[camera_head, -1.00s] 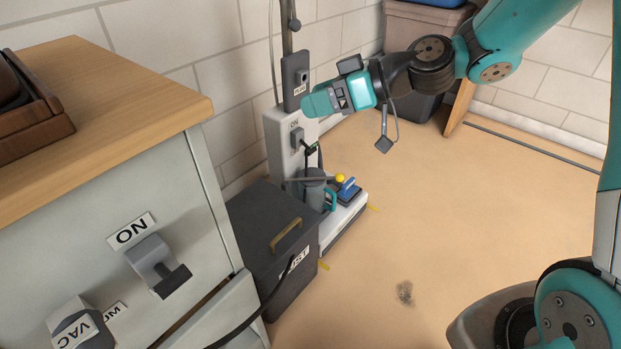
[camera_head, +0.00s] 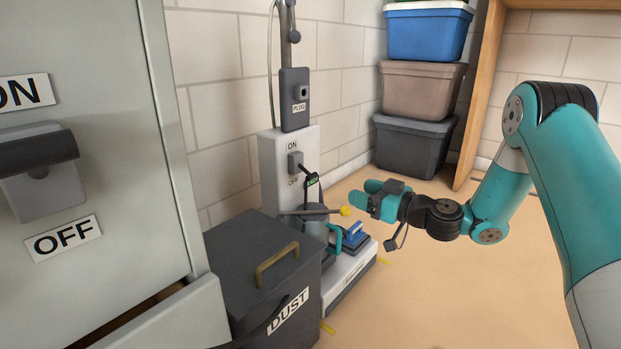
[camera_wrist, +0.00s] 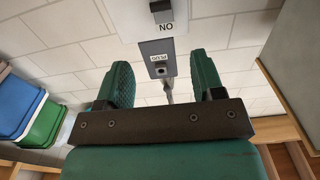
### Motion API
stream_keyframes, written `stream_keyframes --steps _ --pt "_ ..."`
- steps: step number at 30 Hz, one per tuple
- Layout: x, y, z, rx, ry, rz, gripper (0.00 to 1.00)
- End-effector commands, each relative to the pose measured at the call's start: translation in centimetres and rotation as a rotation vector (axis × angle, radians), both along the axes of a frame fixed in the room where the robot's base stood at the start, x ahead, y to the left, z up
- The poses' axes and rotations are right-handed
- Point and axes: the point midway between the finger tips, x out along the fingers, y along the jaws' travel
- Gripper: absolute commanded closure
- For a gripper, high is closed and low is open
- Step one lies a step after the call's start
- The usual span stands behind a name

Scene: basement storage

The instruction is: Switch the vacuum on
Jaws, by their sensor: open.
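A white post (camera_head: 270,165) stands by the wall with a small grey switch (camera_head: 295,161) between labels ON and OFF; its setting is unclear. The switch also shows, upside down, at the top of the wrist view (camera_wrist: 160,8). A larger lever switch (camera_head: 40,170) labelled ON and OFF is on the grey cabinet (camera_head: 120,110) at left. No whole vacuum is identifiable. My gripper (camera_head: 368,194) is open, right of the post and apart from it. In the wrist view its fingertips (camera_wrist: 162,80) frame a dark PLUG panel (camera_wrist: 157,58), with nothing held.
A dark DUST box (camera_head: 250,285) stands before the post. Stacked bins (camera_head: 420,90) stand behind. The floor at right (camera_head: 440,290) is clear.

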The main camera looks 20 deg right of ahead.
Motion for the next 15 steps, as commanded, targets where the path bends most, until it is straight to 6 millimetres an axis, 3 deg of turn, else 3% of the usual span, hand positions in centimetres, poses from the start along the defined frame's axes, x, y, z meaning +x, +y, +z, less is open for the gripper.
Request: stream_keyframes --steps 4,15 --pt "1.5 1.4 0.9 0.002 0.003 0.005 0.38" --pt "3.0 2.0 1.0 0.002 0.004 0.004 0.38"
